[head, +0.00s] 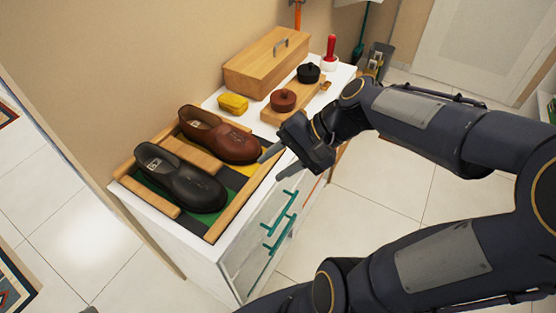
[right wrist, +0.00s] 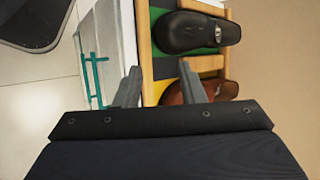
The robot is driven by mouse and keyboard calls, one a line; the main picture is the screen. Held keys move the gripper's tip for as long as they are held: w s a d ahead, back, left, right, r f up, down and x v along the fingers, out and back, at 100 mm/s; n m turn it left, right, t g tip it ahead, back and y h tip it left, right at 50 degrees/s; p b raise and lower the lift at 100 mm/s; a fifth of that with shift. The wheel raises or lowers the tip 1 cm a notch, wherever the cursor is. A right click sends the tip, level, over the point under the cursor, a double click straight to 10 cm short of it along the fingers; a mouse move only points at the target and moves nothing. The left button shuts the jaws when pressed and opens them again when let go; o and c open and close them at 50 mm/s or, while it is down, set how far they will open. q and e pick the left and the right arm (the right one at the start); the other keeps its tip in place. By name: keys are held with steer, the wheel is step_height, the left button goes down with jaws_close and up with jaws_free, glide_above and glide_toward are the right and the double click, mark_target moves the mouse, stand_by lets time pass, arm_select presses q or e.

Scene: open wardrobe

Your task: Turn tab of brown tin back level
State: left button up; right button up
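The brown tin (head: 283,101) is a small round tin with a raised piece on its lid. It sits on a wooden board on the white cabinet top. I cannot make out its tab or how it is turned at this size. My right gripper (head: 270,167) is open and empty, in front of the tin and nearer the shoes, over the cabinet's front edge. Its two fingers stand apart in the right wrist view (right wrist: 160,70), with nothing between them. My left gripper is not in view.
A black tin (head: 308,73) stands behind the brown one. A yellow sponge (head: 233,103) and wooden box (head: 266,62) lie nearby. A brown shoe (head: 220,137) and black shoe (head: 181,178) rest in a wood-framed tray (head: 228,212). Green handles (head: 280,215) project from the cabinet front.

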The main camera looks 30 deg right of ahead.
steer(key=w+d+f+m+t+y+b, duration=0.1)
steer(key=w+d+f+m+b, duration=0.1)
steer(key=w+d+f, duration=0.1)
steer(key=w+d+f+m+t+b, duration=0.1)
steer(key=w+d+f+m+b, duration=0.2)
steer(key=w+d, duration=0.1)
steer(key=w+d+f+m+t+y+b, duration=0.1)
steer(key=w+d+f+m+t+b, duration=0.1)
steer(key=w+d+f, duration=0.1)
steer(key=shift+w+d+f+y+b, duration=0.1)
steer(key=shift+w+d+y+b, duration=0.1)
steer(key=shift+w, duration=0.15)
steer(key=shift+w+d+y+b, duration=0.1)
steer(key=shift+w+b, duration=0.1)
steer(key=shift+w, duration=0.15)
steer(key=w+d+f+m+t+h+b, duration=0.1)
steer(key=d+f+m+t+b, duration=0.2)
steer(key=d, duration=0.5)
steer(key=w+d+f+m+t+h+b, duration=0.1)
steer(key=w+d+f+m+t, duration=0.1)
steer(key=d+m+t, duration=0.5)
steer(key=w, duration=0.2)
steer(key=w+a+n+g, duration=0.1)
steer(key=w, duration=0.1)
steer(key=w+g, duration=0.1)
steer(key=w, duration=0.1)
steer(key=shift+w+a+f+n, duration=0.1)
steer(key=shift+a+f+n, duration=0.1)
steer(key=shift+a+n, duration=0.1)
jaws_close()
